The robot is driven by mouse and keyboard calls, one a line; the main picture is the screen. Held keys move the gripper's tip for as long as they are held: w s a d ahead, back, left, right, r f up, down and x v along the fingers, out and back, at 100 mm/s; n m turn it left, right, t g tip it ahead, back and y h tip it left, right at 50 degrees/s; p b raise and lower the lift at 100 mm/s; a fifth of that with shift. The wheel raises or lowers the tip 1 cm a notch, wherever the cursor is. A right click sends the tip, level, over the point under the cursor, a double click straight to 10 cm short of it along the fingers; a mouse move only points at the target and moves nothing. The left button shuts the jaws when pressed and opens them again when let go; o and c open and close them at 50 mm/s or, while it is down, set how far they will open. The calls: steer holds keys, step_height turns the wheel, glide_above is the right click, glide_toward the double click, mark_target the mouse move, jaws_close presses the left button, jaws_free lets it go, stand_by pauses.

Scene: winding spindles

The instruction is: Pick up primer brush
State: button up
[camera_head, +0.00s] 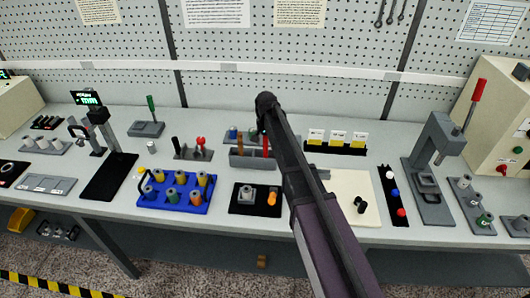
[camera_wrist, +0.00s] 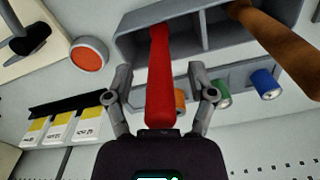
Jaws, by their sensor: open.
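In the wrist view, my gripper (camera_wrist: 160,76) is open, its two fingers on either side of a red handle (camera_wrist: 160,62). Gaps show between the handle and both fingers. The red handle stands in a grey compartmented holder (camera_wrist: 125,42). A brown handle (camera_wrist: 280,45) rises from the same holder at the upper right, outside the fingers. I cannot tell from the pictures which handle is the primer brush; no bristles show. In the head view, the red handle (camera_head: 266,146) and the grey holder (camera_head: 250,161) show near the middle; my arm hides part of that area.
Coloured spools (camera_wrist: 222,94) stand behind the holder. White-and-yellow labelled cards (camera_head: 338,139) stand in a black rack to the right. A blue tray (camera_head: 144,203) with several spools and a black mat (camera_head: 242,208) lie in front. A press (camera_head: 433,155) stands at the right.

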jaws_close()
steer(key=shift+r, duration=0.1)
stand_by(0.4)
step_height(320, 180, up, 10)
steer(key=p, duration=1)
stand_by(0.6)
